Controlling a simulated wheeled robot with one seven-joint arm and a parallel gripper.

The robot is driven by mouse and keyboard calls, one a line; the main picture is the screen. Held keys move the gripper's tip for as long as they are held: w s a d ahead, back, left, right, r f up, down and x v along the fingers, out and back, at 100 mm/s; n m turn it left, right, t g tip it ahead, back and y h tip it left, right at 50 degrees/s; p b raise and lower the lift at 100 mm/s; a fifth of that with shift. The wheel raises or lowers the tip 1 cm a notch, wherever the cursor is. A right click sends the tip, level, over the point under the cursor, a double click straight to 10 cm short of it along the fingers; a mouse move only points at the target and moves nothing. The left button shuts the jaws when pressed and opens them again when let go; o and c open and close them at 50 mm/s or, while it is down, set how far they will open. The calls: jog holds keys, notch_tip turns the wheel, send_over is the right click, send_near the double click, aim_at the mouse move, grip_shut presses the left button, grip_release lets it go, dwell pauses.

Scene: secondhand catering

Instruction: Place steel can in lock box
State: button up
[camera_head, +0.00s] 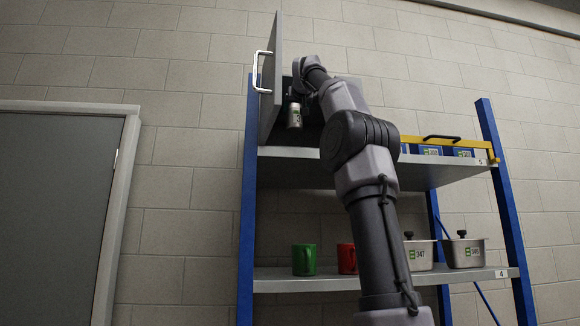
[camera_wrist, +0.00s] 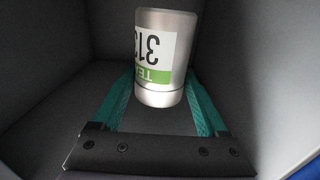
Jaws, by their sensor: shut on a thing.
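The steel can (camera_head: 294,115) is a small silver cylinder with a white and green label. In the wrist view the can (camera_wrist: 165,85) shows its label upside down, reading 313, between the two green fingers of my gripper (camera_wrist: 160,95). My gripper is shut on it. The lock box (camera_head: 270,80) stands on the upper shelf at the left, its grey door with a silver handle swung open. Grey inner walls of the box surround the can in the wrist view. My arm hides much of the box in the head view, and I cannot tell whether the can touches the box floor.
The upper shelf (camera_head: 440,175) also holds several blue bins (camera_head: 465,152) behind a yellow bar at the right. On the lower shelf stand a green mug (camera_head: 304,260), a red mug (camera_head: 346,258) and steel pots (camera_head: 464,252). Blue posts edge the rack.

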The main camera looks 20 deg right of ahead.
jog(key=shift+w+f, duration=0.1)
jog(key=shift+f, duration=4.85)
jog(key=shift+f, duration=0.1)
jog(key=o, duration=1.5)
jog(key=shift+o, duration=0.2)
jog(key=v, duration=1.2)
